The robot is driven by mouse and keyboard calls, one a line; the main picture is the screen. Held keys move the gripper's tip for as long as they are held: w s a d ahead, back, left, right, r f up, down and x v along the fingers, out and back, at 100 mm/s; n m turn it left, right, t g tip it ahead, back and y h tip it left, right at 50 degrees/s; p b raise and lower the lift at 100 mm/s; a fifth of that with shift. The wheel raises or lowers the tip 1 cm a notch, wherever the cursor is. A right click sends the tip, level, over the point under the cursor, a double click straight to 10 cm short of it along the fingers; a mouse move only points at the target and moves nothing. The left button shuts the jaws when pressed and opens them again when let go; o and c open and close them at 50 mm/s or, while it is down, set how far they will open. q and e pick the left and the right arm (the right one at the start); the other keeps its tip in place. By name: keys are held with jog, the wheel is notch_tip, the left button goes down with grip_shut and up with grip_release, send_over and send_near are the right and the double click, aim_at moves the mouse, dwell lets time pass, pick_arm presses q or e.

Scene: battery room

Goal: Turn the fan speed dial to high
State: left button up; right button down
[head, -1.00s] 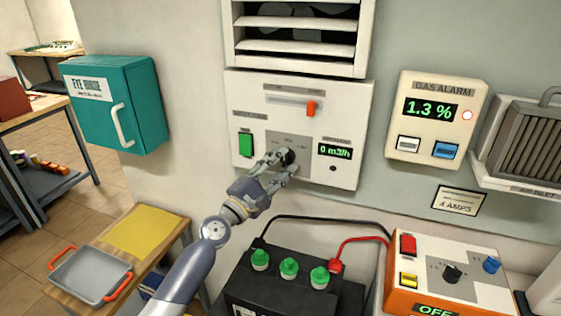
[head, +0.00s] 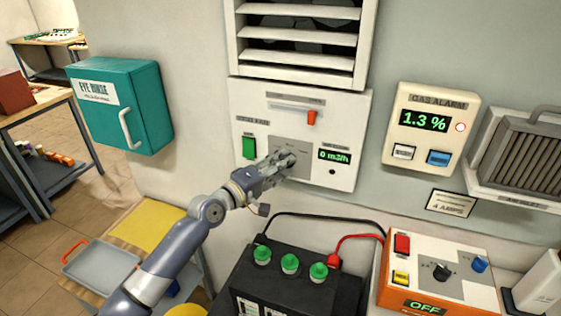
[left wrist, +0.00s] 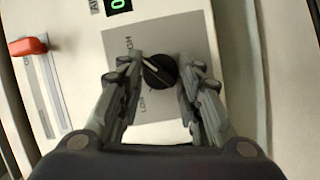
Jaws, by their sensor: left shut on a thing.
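The fan control panel (head: 348,110) is on the wall under the vent. Its black round dial (left wrist: 160,72) sits on a grey plate (left wrist: 120,55). The dial's white mark points to the upper left in the left wrist view, roughly toward the label that seems to read HIGH; a LOW label is below it. My left gripper (head: 285,160) is shut on the dial, with a finger on each side, and hides it in the head view. The panel's green display (head: 334,157) reads 0 m3/h. My right gripper is not in view.
The panel also has an orange slider knob (head: 311,117) and a green switch (head: 249,147). A gas alarm (head: 424,130) showing 1.3 % is to the right. A battery with green caps (head: 290,263) and an orange-sided charger (head: 440,277) showing OFF stand below. A teal eye rinse box (head: 119,103) is left.

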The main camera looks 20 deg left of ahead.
pick_arm(q)
jog(key=shift+f+m, duration=0.15)
jog(key=shift+m, duration=0.15)
jog(key=o, duration=1.1)
jog(key=shift+c, duration=0.2)
jog(key=v, duration=1.2)
jog(key=shift+s, duration=0.1)
